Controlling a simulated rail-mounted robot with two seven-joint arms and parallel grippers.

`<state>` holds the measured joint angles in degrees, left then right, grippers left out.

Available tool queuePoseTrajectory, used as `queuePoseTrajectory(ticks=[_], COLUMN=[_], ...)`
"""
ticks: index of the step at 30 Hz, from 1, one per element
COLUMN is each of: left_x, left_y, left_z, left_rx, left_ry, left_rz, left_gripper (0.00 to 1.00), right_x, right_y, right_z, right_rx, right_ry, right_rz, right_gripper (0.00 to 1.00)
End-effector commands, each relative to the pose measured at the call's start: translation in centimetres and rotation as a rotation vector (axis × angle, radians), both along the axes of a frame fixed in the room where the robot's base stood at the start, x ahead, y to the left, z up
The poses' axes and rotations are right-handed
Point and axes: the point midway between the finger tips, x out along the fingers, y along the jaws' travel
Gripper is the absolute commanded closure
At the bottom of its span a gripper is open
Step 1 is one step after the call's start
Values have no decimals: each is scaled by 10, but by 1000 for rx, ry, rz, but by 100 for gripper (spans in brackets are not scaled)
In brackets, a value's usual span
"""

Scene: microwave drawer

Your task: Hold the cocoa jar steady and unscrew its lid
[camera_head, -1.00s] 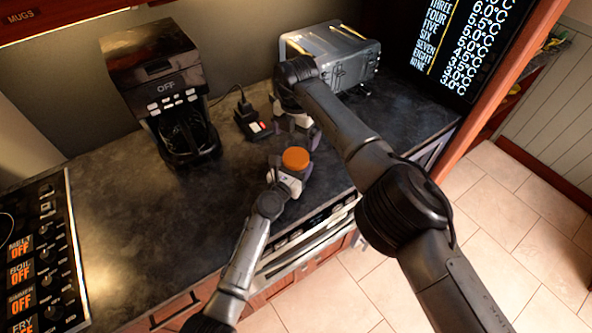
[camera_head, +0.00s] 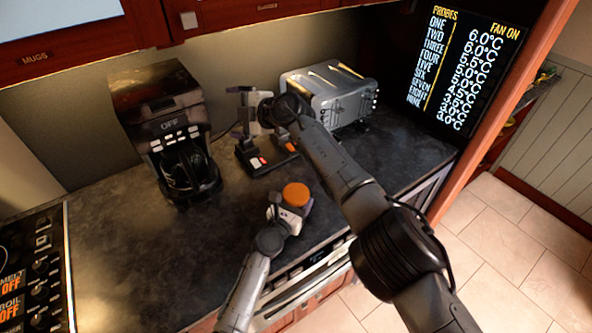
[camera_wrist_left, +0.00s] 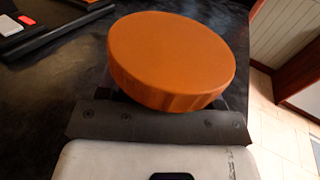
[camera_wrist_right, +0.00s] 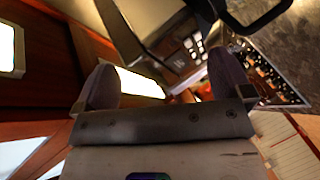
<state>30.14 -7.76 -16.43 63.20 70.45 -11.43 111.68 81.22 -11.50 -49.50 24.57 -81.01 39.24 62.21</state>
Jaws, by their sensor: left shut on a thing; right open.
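The cocoa jar's round orange lid (camera_head: 296,194) is near the counter's front edge and fills the upper middle of the left wrist view (camera_wrist_left: 170,60). The lid sits on top of the jar, whose body is mostly hidden below it by my left gripper. My left gripper (camera_head: 289,210) is shut on the jar below the lid. My right gripper (camera_head: 237,110) is open and empty, behind and to the left of the jar, well apart from it. Its two spread fingers show in the right wrist view (camera_wrist_right: 165,85).
A coffee maker (camera_head: 165,110) stands at the back left, close to my right gripper. A silver toaster (camera_head: 335,92) stands at the back right. The counter left of the jar (camera_head: 150,235) is clear.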

Motion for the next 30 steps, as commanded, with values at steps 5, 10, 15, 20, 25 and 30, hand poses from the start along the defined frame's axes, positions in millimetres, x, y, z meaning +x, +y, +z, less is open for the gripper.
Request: queuePoseTrajectory(ticks=[5,10,15,20,25,30], left_x=[0,0,0,0,0,0], left_y=[0,0,0,0,0,0], left_z=[0,0,0,0,0,0], left_rx=[0,0,0,0,0,0], left_ry=[0,0,0,0,0,0], left_rz=[0,0,0,0,0,0], left_gripper=[100,100,100,100,100,100], right_x=[30,58,79,86,75,45], right_y=[-13,-48,-93,-133,-161,-171], right_z=[47,71,68,40,-7,-59], right_rx=[356,654,897,1058,1138,1105], right_ry=[1,61,182,353,594,883], right_rz=[-233,-502,-804,-1109,-1440,-1755], right_gripper=[3,3,3,3,3,3])
